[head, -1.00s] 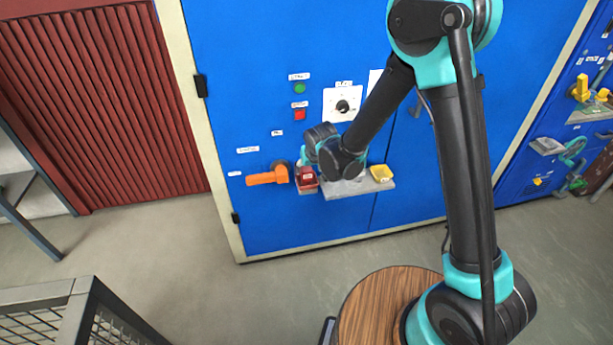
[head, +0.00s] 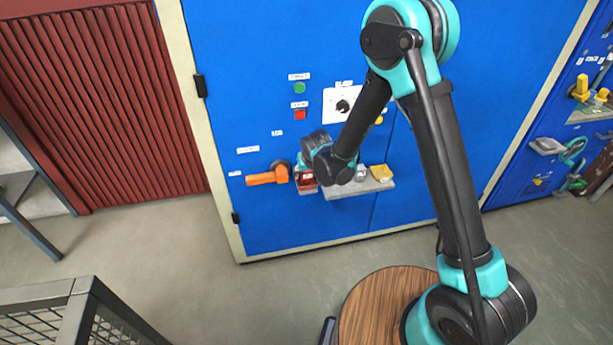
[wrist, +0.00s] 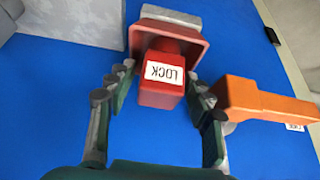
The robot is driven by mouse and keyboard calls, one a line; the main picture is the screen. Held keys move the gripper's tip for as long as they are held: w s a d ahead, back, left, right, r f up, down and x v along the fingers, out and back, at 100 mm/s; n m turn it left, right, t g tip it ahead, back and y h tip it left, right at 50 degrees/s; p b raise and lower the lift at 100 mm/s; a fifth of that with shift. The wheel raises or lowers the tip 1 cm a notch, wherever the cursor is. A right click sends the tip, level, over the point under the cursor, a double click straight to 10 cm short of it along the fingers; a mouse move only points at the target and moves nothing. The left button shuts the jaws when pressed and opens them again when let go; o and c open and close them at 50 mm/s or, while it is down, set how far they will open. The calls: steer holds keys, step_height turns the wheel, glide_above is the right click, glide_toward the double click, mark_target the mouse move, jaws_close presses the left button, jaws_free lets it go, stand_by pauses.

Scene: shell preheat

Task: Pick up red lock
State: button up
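The red lock (wrist: 162,78), with a white label reading LOCK, sits in a small red tray (wrist: 190,50) in the wrist view. In the head view the red lock (head: 308,184) is partly hidden by my wrist. My gripper (wrist: 155,88) is open, with one finger on each side of the lock. A gap shows between the fingers and the lock, and nothing is held. In the head view my fingers are mostly hidden behind the wrist.
An orange handle (head: 267,177) projects from the blue cabinet (head: 270,220) just beside the lock; in the wrist view it (wrist: 265,100) lies close to the right finger. A grey shelf (head: 345,190) holds a yellow item (head: 381,172). Open floor lies before the cabinet.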

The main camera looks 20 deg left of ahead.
steer(key=c, duration=0.9)
steer(key=shift+r, duration=0.15)
